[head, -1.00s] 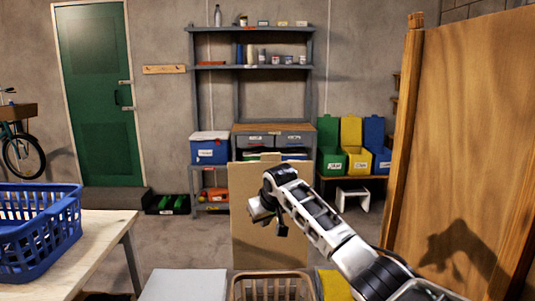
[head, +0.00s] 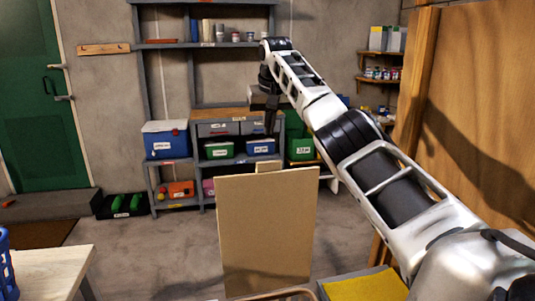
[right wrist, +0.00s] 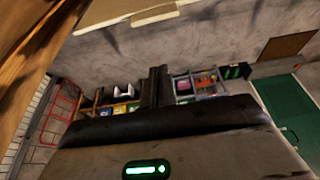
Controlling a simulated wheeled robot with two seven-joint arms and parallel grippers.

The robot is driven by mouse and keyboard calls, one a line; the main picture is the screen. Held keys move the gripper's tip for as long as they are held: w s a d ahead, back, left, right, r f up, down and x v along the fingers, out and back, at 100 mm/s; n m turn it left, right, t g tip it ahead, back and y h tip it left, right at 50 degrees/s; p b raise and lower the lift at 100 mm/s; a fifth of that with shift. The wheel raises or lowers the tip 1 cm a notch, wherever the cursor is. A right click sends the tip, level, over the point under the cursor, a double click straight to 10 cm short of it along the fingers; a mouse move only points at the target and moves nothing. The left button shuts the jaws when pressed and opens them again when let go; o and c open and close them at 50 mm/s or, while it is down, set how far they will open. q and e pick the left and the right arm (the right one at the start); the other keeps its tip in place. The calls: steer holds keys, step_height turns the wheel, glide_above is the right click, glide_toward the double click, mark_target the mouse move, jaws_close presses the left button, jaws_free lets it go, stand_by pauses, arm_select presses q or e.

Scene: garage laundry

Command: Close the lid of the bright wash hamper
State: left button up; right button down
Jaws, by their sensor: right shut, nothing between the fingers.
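A hamper at the bottom of the head view shows only part of its tan rim (head: 276,295). Its flat beige lid (head: 268,235) stands open, upright behind it, with a small tab (head: 268,166) on its top edge. No label shows, so I cannot tell its wash type. My right gripper (head: 272,125) is shut and empty, pointing down above the lid's top edge in the head view. In the right wrist view, the shut fingers (right wrist: 158,88) are clear of a beige panel (right wrist: 125,12), apparently the lid. My left gripper is out of view.
A yellow lid (head: 365,286) lies flat, right of the open hamper. A wooden panel (head: 475,110) stands close on the right. A table (head: 50,270) is at left. Behind are a shelf unit (head: 140,70) and a blue box (head: 166,140); open floor lies between.

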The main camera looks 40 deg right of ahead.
step_height(320, 180, down, 8)
steer(key=p, duration=0.2)
steer(key=shift+s+a, duration=0.3)
steer(key=shift+s, duration=0.1)
stand_by(0.4)
steer(key=shift+a, duration=0.1)
stand_by(0.4)
